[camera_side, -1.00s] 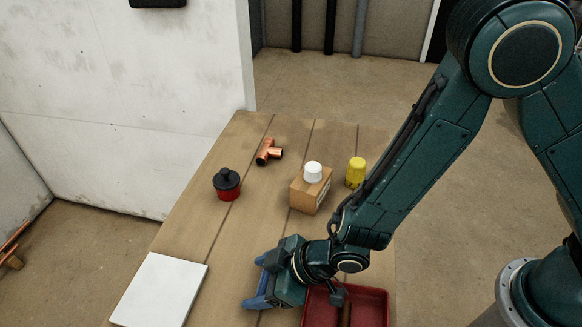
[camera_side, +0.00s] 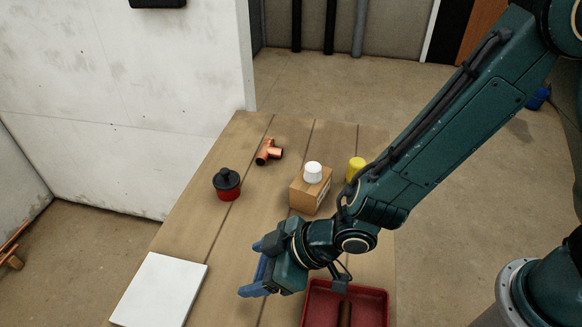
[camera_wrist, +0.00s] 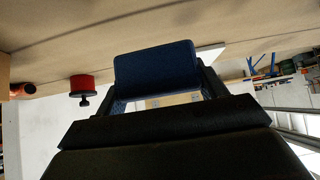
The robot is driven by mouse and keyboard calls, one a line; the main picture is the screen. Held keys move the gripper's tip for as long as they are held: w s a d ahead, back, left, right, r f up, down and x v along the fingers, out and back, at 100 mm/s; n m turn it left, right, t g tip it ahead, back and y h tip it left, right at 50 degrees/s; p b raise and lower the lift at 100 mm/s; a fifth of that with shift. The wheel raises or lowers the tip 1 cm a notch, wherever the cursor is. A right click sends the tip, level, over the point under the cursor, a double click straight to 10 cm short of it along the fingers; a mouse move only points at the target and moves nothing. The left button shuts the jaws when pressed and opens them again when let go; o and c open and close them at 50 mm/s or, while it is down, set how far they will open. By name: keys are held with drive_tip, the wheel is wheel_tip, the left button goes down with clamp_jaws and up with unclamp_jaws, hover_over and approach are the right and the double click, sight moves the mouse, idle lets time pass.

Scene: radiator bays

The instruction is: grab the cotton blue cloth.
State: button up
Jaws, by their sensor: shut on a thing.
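The blue cloth (camera_wrist: 155,67) fills the space between my fingers in the wrist view. It looks like a folded, padded block. In the side view only a blue strip of it (camera_side: 261,270) shows at the front of my gripper (camera_side: 258,268). My gripper is shut on the cloth and holds it over the near part of the wooden table, left of the red tray. My wrist hides part of the cloth in the side view.
The red tray (camera_side: 381,305) holds a brown rod. A white board (camera_side: 160,290) lies at left. A cardboard box (camera_side: 309,192) with a white cap, a yellow container (camera_side: 356,168), a copper tee (camera_side: 268,152) and a red-black pot (camera_side: 227,186) stand farther back. Bare table lies between them.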

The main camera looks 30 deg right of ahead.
wheel_tip(320, 180, up, 15)
idle(0.5)
idle(0.5)
